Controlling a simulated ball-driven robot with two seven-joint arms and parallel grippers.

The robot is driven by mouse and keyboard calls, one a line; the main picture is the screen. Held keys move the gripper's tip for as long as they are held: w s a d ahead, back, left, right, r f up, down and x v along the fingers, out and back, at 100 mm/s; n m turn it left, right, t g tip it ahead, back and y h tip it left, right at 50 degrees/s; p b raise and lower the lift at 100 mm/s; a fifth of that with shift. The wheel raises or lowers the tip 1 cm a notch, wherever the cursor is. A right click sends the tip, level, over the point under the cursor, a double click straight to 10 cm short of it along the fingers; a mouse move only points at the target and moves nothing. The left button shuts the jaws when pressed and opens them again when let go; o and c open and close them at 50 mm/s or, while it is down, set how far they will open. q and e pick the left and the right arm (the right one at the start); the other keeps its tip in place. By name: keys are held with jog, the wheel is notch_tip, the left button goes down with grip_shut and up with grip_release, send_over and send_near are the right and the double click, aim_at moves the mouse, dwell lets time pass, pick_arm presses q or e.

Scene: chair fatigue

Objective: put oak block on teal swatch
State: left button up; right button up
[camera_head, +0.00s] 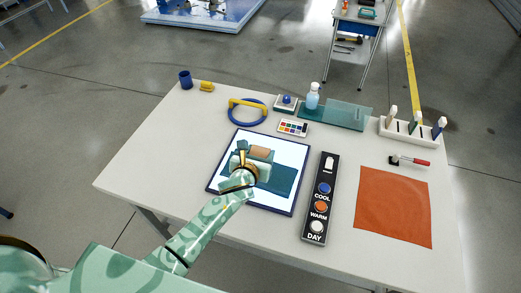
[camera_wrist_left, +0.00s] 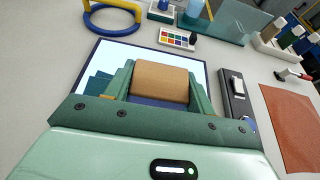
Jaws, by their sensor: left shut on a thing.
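The oak block (camera_head: 262,152) is brown and sits between the fingers of my left gripper (camera_head: 254,162). In the left wrist view the block (camera_wrist_left: 160,80) fills the gap between the two green fingers, which are shut on it. The teal swatch (camera_head: 284,179) lies on the bright panel (camera_head: 291,151) with the dark blue frame, partly hidden by my gripper. Teal also shows left of the fingers in the wrist view (camera_wrist_left: 97,84). The block is over the panel; I cannot tell whether it touches the swatch. My right gripper is not in view.
Right of the panel stands a black switch box (camera_head: 320,198) with COOL, WARM and DAY labels. An orange sheet (camera_head: 393,206) lies further right, below a red-handled tool (camera_head: 409,160). Behind are a blue ring with yellow handle (camera_head: 246,107), a colour card (camera_head: 293,127) and a white rack (camera_head: 410,130).

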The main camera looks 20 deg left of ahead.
pick_arm(q)
jog(key=shift+a, duration=0.25)
jog(key=shift+d+r+p, duration=0.15)
jog(key=shift+p, duration=0.15)
notch_tip(320, 180, down, 4)
jog(key=b, duration=0.3)
jog(key=shift+f+b, duration=1.05)
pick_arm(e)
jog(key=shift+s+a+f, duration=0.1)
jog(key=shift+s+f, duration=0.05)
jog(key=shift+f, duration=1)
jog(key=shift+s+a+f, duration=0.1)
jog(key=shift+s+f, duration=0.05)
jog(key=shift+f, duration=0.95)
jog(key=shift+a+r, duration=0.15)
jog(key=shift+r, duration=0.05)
pick_arm(q)
jog(key=shift+f+b, duration=0.65)
jog(key=shift+f, duration=0.3)
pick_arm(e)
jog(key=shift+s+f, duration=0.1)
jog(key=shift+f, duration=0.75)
pick_arm(q)
jog(key=o, duration=1.1)
